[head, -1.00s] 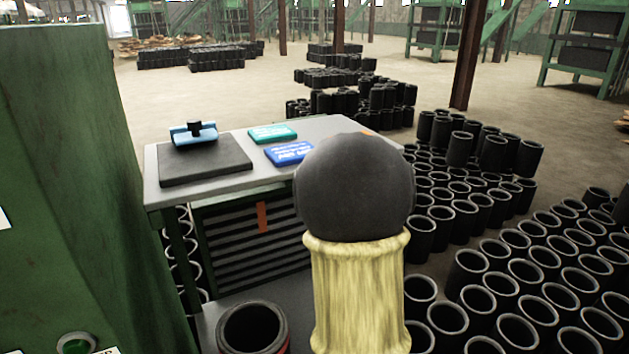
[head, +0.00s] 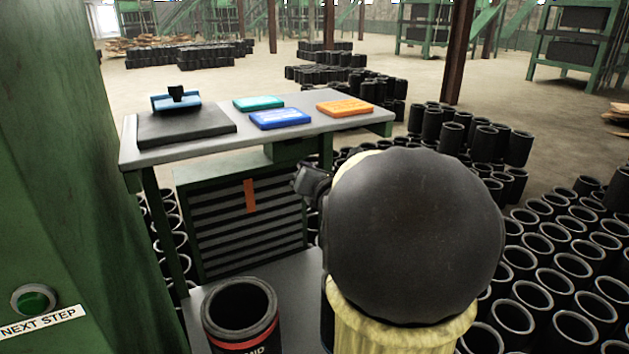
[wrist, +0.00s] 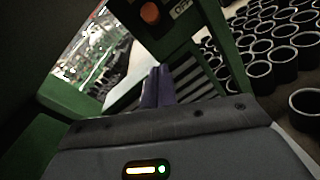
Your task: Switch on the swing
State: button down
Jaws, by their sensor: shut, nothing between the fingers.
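In the wrist view, an orange-red round control (wrist: 150,13) sits on a dark green panel at the top, beside a white label reading "OFF" (wrist: 182,7). My gripper (wrist: 158,72) is shut and empty, its two dark fingers side by side below that control and apart from it in the picture. In the head view, a green button (head: 35,300) is on the green cabinet (head: 45,170) at left, above a "NEXT STEP" label. My arm's black joint hides much of the right foreground there, and my fingertips do not show. I cannot identify the swing itself.
A grey table (head: 225,143) holds a black slab with a blue-and-black piece and teal, blue and orange cards. A black sleeve with a red band (head: 240,318) stands on a lower shelf. Many black sleeves (head: 540,275) crowd the floor at right. Open floor lies behind.

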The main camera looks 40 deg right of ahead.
jog(key=shift+v, duration=2)
jog(key=shift+w+r, duration=0.1)
jog(key=shift+r, duration=0.05)
jog(key=shift+w, duration=0.1)
